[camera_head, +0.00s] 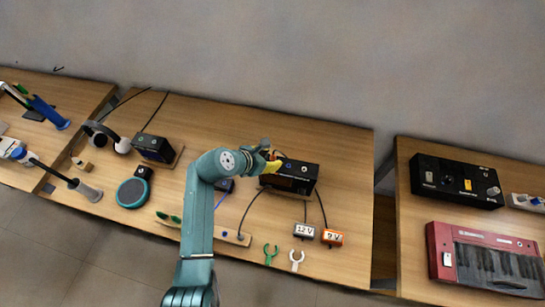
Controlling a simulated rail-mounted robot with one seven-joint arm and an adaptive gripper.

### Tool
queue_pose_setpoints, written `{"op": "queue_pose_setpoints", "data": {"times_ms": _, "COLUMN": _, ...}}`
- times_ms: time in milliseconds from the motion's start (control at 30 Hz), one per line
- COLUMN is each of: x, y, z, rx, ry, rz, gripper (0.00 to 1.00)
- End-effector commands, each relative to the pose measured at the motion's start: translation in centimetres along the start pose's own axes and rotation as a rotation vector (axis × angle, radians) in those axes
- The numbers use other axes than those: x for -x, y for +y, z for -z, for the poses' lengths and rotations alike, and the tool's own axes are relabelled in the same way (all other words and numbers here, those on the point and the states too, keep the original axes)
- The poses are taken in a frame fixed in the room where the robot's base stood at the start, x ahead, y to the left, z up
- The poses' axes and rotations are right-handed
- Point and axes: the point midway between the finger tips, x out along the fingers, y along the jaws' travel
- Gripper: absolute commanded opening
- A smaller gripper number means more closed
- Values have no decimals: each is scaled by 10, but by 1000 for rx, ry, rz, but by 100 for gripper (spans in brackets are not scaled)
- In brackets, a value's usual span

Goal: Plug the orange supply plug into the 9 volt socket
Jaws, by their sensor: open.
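My gripper (272,163), with yellow fingers, is open above the left part of a black box (303,184) on the middle table. A small orange patch shows beside the fingers; I cannot tell if it is the plug. A small orange block labelled 9 V (332,238) lies near the table's front edge, with a dark cable running up to the box. A white block labelled 12 V (304,231) lies just left of it, also with a cable. The openings of any socket are too small to make out, and the gripper hides part of the box.
Green (270,254) and white (296,260) forked pieces lie at the front edge. Left are a dark box on a wooden base (153,147), headphones (122,146) and a round teal-rimmed pad (132,193). A red keyboard (485,259) is on the right table. Bare table lies right of the box.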

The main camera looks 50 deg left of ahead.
Motion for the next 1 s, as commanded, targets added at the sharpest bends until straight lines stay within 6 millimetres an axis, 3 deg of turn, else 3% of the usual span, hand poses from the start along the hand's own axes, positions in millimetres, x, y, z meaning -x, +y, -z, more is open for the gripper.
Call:
{"op": "queue_pose_setpoints", "data": {"times_ms": 200, "x": 56, "y": 1, "z": 1, "rx": 1, "ry": -1, "rz": -5, "gripper": 43}}
{"op": "queue_pose_setpoints", "data": {"times_ms": 400, "x": 93, "y": 0, "z": 1, "rx": 0, "ry": 0, "rz": -2, "gripper": 43}}
{"op": "queue_pose_setpoints", "data": {"times_ms": 567, "x": 102, "y": 0, "z": 0, "rx": 0, "ry": 1, "rz": 0, "gripper": 43}}
{"op": "queue_pose_setpoints", "data": {"times_ms": 1000, "x": 102, "y": 0, "z": 0, "rx": 0, "ry": 1, "rz": 0, "gripper": 43}}
